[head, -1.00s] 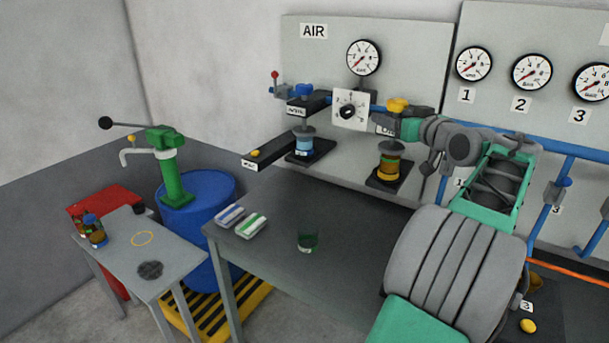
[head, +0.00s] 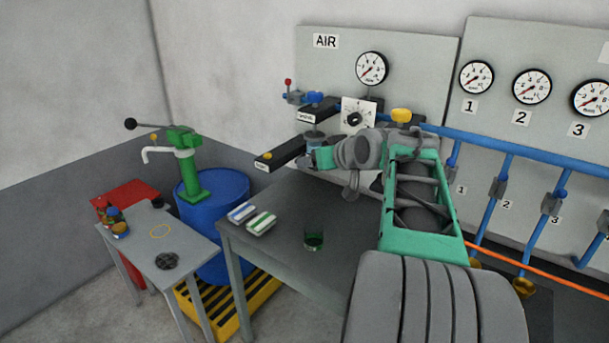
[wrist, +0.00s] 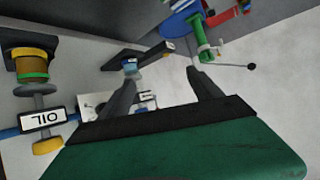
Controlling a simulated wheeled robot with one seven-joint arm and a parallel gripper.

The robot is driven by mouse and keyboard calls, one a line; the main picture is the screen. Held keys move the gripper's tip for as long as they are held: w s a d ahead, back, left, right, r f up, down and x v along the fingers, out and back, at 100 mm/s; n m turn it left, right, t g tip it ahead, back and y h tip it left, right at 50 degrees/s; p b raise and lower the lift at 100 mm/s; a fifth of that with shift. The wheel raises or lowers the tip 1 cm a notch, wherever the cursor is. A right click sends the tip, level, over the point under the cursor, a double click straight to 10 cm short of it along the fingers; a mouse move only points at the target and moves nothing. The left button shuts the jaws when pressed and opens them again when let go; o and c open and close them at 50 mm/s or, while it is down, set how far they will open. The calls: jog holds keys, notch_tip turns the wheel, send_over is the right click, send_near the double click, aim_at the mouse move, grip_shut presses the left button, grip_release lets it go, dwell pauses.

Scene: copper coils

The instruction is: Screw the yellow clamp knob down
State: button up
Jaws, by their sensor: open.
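The yellow clamp knob (head: 401,115) shows above my arm in the head view. In the wrist view the yellow knob (wrist: 47,146) is at lower left, beside the OIL label (wrist: 41,120). A grey spool and an amber-banded cup (wrist: 32,65) are in line with it. My gripper (wrist: 160,78) is open, with nothing between its fingers, and points away from the knob. In the head view my gripper (head: 314,157) is left of the yellow knob, near the blue-knob clamp (head: 315,97). My arm hides most of the OIL clamp there.
The gauge panel (head: 430,60) and blue pipes (head: 500,145) stand behind my arm. A blue drum (head: 215,195) with a green pump is at left.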

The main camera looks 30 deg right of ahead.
jog(key=s+a+f+g, duration=0.1)
jog(key=s+a, duration=0.1)
jog(key=a, duration=0.4)
jog(key=shift+a+f+y+p, duration=0.2)
jog(key=shift+f+y+p, duration=0.1)
jog(key=shift+f+p, duration=0.15)
